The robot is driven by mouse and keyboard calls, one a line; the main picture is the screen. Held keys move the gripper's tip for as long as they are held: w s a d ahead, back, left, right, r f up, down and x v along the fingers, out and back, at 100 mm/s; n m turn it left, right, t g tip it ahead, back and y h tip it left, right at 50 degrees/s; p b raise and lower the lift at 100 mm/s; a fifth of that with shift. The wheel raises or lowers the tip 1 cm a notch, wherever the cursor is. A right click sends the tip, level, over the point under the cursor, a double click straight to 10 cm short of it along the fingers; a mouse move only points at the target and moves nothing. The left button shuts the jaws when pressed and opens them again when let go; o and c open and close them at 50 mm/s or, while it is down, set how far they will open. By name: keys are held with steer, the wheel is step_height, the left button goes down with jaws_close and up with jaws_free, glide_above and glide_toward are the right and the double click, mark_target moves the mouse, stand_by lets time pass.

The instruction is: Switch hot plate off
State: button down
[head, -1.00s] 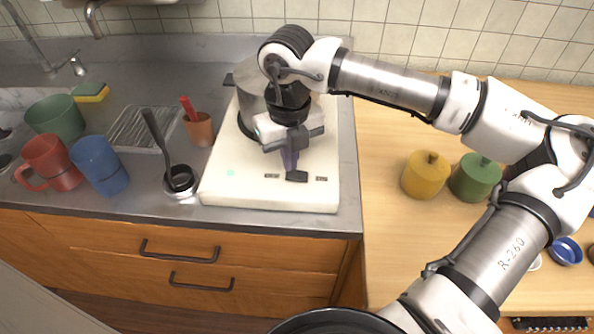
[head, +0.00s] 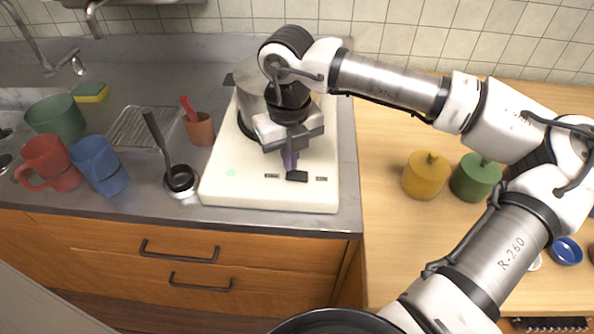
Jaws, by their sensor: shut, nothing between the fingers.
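The white hot plate (head: 258,194) lies on the metal counter in the head view. A black switch (head: 297,176) sits on its front part between two small dark labels, and a small green light (head: 231,173) shows at its front left. A grey metal pot (head: 250,92) stands on its back part, partly hidden by my arm. My gripper (head: 290,165) is shut and empty, pointing down over the front of the hot plate just behind the switch. I cannot tell whether the fingertips touch it.
A ladle in a black-and-white holder (head: 181,182) stands left of the hot plate, with an orange cup (head: 200,129) behind it. Blue (head: 97,163) and red (head: 50,160) mugs are farther left. Yellow (head: 425,175) and green (head: 475,178) canisters stand on the wooden counter at right.

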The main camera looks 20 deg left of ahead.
mark_target(290, 174)
steer(key=shift+f+b, duration=1)
steer(key=shift+b, duration=0.05)
stand_by(0.4)
steer(key=shift+r+p, duration=1.65)
steer(key=shift+r, duration=1.9)
steer(key=shift+s+f, duration=0.1)
